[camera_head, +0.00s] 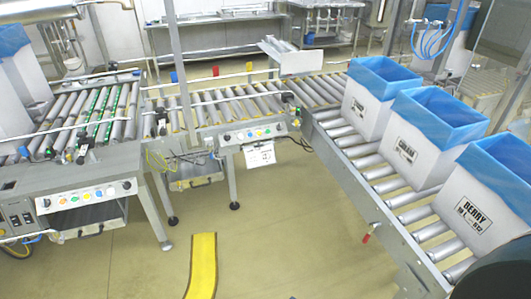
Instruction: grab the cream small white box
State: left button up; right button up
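Several tall white boxes with blue liners folded over their tops stand in a row on the right roller conveyor. The nearest box (487,205) has a label reading BERRY on its front. The middle box (413,140) and the farthest box (372,100) carry smaller dark labels. Another white box with a blue liner (18,85) is cut off at the left edge. I cannot tell which one is the cream small white box. Neither gripper shows. A dark rounded shape covers the bottom right corner.
A roller conveyor (230,107) runs across the middle and joins the right roller conveyor (385,187). A control panel (88,195) is on the left machine. A yellow strip (202,265) lies on the floor. The floor (290,225) between the conveyors is otherwise clear.

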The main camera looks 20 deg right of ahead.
aim_at(428, 128)
jog(key=i+z, duration=0.3)
jog(key=i+j+z, duration=0.3)
jog(key=i+l+z, duration=0.1)
jog(key=z, duration=1.3)
